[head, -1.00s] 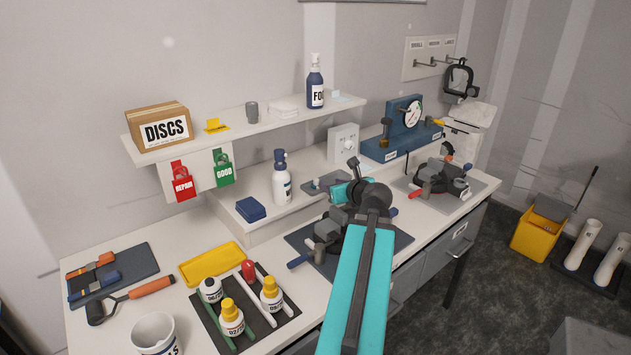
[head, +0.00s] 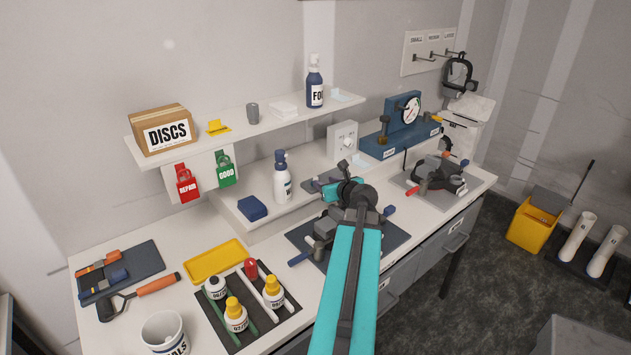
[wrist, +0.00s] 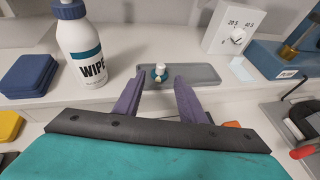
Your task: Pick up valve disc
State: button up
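A small round piece with a white top and a teal base (wrist: 160,73) stands on a grey tray (wrist: 205,73) in the wrist view. It may be the valve disc; it is too small to be sure. My gripper (wrist: 160,82) is open, with two purple fingers pointing towards the tray. The piece shows between the fingertips, a little beyond them, and nothing is held. In the head view, my arm reaches over the bench and my gripper (head: 344,172) is near the grey tray (head: 316,182), partly covering it. The small piece cannot be made out there.
A white WIPE bottle (wrist: 80,45) and a blue stack (wrist: 28,75) stand left of the tray. A white dial box (wrist: 232,30) stands behind right. A shelf (head: 235,127) overhangs the back. A dark fixture (head: 322,235) sits below my arm.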

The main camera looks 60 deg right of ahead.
aim_at(317, 179)
jog(key=shift+x, duration=1.2)
jog(key=shift+w+d+p, duration=0.1)
jog(key=shift+p, duration=0.2)
jog(key=shift+p+x, duration=0.8)
jog(key=shift+x, duration=0.45)
jog(key=shift+p+x, duration=0.4)
jog(key=shift+x, duration=0.85)
jog(key=shift+f, duration=0.1)
grip_shut()
